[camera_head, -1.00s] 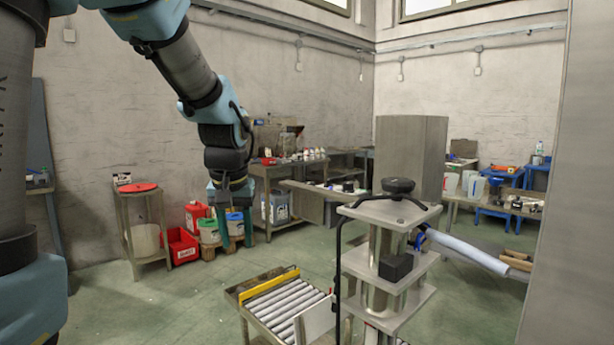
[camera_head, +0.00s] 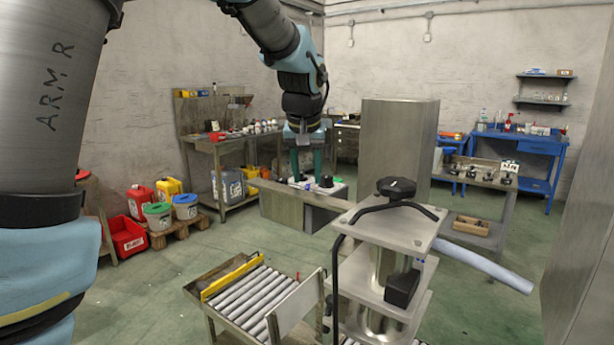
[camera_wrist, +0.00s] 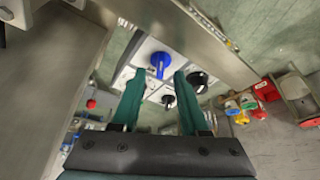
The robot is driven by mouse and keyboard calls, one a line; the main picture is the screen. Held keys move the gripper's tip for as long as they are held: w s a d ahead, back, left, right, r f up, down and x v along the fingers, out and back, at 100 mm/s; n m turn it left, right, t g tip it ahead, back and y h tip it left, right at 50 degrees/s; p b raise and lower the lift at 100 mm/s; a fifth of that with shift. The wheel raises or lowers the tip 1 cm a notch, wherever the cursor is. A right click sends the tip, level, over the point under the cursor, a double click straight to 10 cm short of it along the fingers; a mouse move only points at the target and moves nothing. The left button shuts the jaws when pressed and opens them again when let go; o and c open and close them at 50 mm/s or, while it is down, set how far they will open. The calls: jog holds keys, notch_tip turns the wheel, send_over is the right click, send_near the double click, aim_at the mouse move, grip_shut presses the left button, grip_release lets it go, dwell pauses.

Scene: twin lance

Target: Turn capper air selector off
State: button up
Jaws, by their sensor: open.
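In the wrist view a light panel carries a blue knob (camera_wrist: 160,62), a black knob (camera_wrist: 197,80) and a smaller black knob (camera_wrist: 168,101). I cannot read any labels, so I cannot tell which one is the capper air selector. My gripper (camera_wrist: 156,88) is open, with its two green fingers apart and nothing held between them. The blue knob shows beyond the fingertips, between them in the picture, and the larger black knob is beside the right finger. In the head view my gripper (camera_head: 307,172) points down above the small light panel (camera_head: 336,190); its knobs are small there.
A metal stand with a black handwheel (camera_head: 396,187) and a roller conveyor (camera_head: 250,297) are in front. A tall steel cabinet (camera_head: 398,140) stands right of my gripper. A bench with bottles (camera_head: 232,146) is behind. Green floor (camera_head: 150,285) is open at left.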

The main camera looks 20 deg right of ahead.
jog(key=shift+x, duration=1.3)
jog(key=shift+c, duration=0.3)
grip_shut()
